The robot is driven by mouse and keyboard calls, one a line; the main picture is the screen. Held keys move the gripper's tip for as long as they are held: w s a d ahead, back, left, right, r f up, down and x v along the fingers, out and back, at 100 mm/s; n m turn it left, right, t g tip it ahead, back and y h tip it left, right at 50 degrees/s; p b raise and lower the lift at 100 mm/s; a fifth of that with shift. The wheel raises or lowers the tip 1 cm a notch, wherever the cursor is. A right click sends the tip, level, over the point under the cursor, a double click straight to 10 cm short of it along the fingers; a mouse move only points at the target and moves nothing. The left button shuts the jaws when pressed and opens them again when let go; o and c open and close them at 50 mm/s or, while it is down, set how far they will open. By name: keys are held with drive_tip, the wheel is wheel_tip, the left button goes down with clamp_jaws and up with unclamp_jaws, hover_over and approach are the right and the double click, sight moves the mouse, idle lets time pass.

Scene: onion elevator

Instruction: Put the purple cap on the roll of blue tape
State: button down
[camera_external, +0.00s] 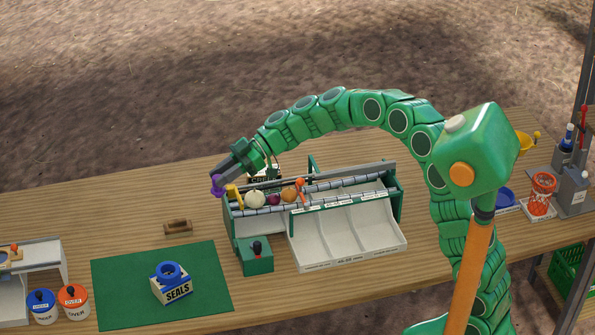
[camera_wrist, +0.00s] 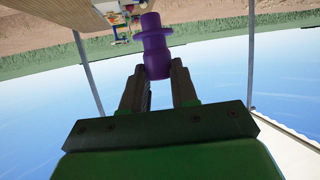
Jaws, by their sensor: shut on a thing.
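The purple cap (camera_external: 217,185) is held at the tip of my gripper (camera_external: 222,177), in the air by the left end of the green sorter. In the wrist view the purple cap (camera_wrist: 154,44) stands out beyond the two fingers of my gripper (camera_wrist: 157,78), which are shut on its lower part. The roll of blue tape (camera_external: 169,271) lies on top of a white box marked SEALS (camera_external: 178,292), on the green mat at the lower left. My gripper is above and to the right of the roll, well apart from it.
The green mat (camera_external: 120,284) is otherwise bare. A small brown wooden block (camera_external: 178,227) lies behind it. The green sorter (camera_external: 257,257) with rollers, onions and white trays (camera_external: 345,240) stands to the right. Blue-topped and orange-topped containers (camera_external: 74,300) stand to the left.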

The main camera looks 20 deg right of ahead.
drive_tip(key=s+a+n+g, duration=0.2)
drive_tip(key=s+a, duration=0.4)
drive_tip(key=s, duration=0.7)
hover_over(172, 267)
drive_tip(key=shift+m+t+h, duration=0.3)
drive_tip(key=shift+h, duration=0.1)
drive_tip(key=shift+f, duration=9.4)
drive_tip(key=shift+f, duration=0.1)
drive_tip(key=c, duration=0.9)
unclamp_jaws()
drive_tip(key=shift+o, duration=0.2)
